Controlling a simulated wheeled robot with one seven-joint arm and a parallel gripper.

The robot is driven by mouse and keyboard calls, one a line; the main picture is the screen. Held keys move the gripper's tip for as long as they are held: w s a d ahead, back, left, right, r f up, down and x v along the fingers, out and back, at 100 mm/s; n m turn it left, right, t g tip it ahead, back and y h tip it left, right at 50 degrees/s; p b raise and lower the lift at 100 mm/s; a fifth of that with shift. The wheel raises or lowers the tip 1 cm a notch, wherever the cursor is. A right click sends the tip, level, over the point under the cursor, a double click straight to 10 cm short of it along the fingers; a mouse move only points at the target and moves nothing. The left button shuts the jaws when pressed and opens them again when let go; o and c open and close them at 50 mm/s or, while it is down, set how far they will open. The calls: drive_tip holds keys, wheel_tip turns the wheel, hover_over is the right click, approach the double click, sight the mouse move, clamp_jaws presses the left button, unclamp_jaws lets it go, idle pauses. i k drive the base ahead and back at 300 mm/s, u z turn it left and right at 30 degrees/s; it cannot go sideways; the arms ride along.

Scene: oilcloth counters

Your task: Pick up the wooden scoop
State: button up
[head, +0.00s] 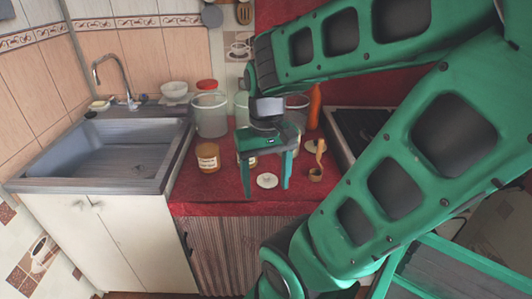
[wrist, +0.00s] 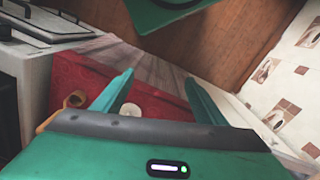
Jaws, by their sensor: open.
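The wooden scoop (head: 316,175) is on the red-covered counter in the head view, to the right of my gripper, with its round cup toward the front edge and its handle running back. In the wrist view the scoop's cup (wrist: 76,99) shows at left, outside the left finger; part of its handle is hidden behind the gripper body. My gripper (head: 266,188) points down over the counter with its fingers apart and nothing held between them. Its two fingers (wrist: 160,78) also show spread in the wrist view.
A flat white disc (head: 267,181) lies on the counter below my gripper. A labelled amber jar (head: 208,157) stands left, with a clear bucket (head: 210,118) behind it. An orange bottle (head: 314,108) stands behind the scoop. The sink (head: 105,150) is left, the dark hob (head: 360,128) right.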

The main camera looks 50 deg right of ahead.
sight(318, 160)
drive_tip(key=z, duration=1.55)
